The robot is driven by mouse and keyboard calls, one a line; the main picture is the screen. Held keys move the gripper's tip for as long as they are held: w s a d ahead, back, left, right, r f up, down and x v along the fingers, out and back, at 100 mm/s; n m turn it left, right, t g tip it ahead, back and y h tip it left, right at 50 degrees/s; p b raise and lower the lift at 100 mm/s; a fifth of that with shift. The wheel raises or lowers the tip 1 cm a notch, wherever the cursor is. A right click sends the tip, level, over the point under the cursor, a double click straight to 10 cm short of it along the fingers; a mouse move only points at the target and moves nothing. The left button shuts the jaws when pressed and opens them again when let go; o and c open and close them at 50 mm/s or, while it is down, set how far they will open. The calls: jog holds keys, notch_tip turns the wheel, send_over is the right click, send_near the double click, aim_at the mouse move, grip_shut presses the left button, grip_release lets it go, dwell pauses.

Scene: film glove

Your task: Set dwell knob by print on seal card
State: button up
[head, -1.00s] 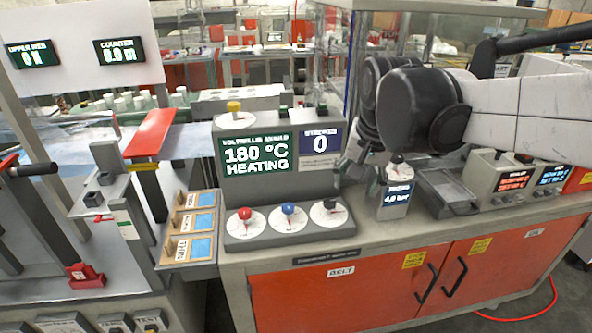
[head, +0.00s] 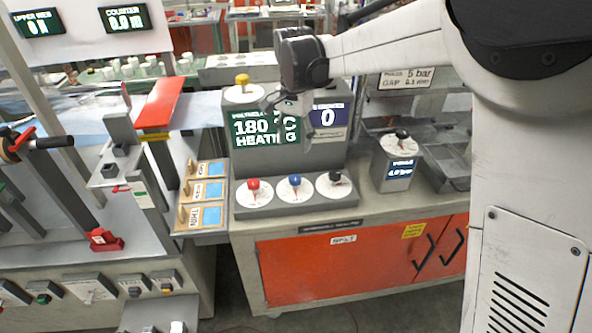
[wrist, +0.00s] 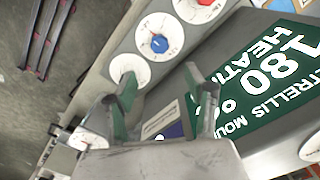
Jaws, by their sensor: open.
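A grey machine carries three dials on its front panel: a red knob (head: 253,184), a blue knob (head: 295,181) and a black knob (head: 335,178). A yellow knob (head: 242,80) sits on top. I cannot read which is the dwell knob. Small cards with blue fields (head: 208,191) lie in a wooden holder left of the dials; their fine print is unreadable. My gripper (head: 288,112) is open and empty, in front of the machine's display, above the dials. In the wrist view its fingers (wrist: 163,88) spread; one covers part of a white dial (wrist: 122,66) beside the blue knob (wrist: 158,44).
The green display (head: 262,130) reads 180 °C heating; the blue display (head: 327,118) shows 0. A pressure box (head: 396,163) with a black knob stands at right. My arm covers the right side.

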aim_at(295, 177)
notch_tip(295, 177, down, 13)
jog(key=shift+f, duration=0.1)
dwell(0.4)
jog(key=c, duration=1.1)
